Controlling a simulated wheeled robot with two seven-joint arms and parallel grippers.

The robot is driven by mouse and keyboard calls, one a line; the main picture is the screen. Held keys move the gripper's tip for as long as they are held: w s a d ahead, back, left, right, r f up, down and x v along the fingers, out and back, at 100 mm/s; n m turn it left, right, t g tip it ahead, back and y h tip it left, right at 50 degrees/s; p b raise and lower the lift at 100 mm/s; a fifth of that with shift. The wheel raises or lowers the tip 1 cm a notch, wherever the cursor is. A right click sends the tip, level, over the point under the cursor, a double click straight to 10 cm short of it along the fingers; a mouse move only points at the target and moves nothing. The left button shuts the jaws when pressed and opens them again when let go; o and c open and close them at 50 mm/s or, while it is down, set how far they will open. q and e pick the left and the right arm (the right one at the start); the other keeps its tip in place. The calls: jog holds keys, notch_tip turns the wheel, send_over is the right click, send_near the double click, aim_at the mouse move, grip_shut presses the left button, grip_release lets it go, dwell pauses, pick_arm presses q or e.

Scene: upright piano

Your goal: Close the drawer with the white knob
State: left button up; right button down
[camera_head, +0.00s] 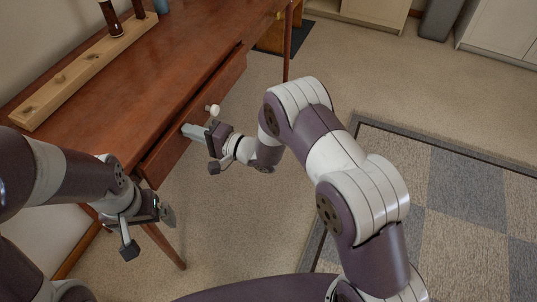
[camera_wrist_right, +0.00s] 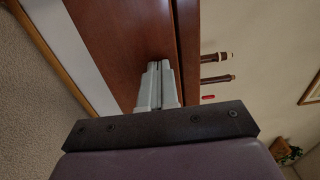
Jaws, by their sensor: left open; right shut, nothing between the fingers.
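The brown wooden table (camera_head: 165,60) has a long drawer (camera_head: 222,84) in its front. The drawer front stands slightly out from under the tabletop edge, with a dark gap behind it. The white knob (camera_head: 212,110) sticks out from the drawer front. My right gripper (camera_head: 188,130) is shut and empty, its fingertips at the drawer front just left of the knob. In the right wrist view the closed fingers (camera_wrist_right: 157,88) meet the brown drawer face (camera_wrist_right: 115,40); contact is hard to confirm. My left gripper (camera_head: 150,232) is open and empty, near the table's front left corner.
A wooden block (camera_head: 85,72) with dark upright pieces lies along the back of the tabletop. A table leg (camera_head: 165,246) stands beside my left gripper. Carpet (camera_head: 240,215) in front of the table is clear, with a checked rug (camera_head: 450,200) at right.

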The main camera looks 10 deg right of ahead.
aim_at(180, 126)
jog(key=x, duration=0.4)
pick_arm(q)
jog(key=shift+s+d+f, duration=0.1)
jog(key=shift+s+d, duration=0.05)
jog(key=shift+d, duration=0.05)
pick_arm(e)
jog(key=shift+r, duration=0.15)
jog(key=shift+r, duration=0.15)
pick_arm(q)
jog(key=shift+d, duration=0.1)
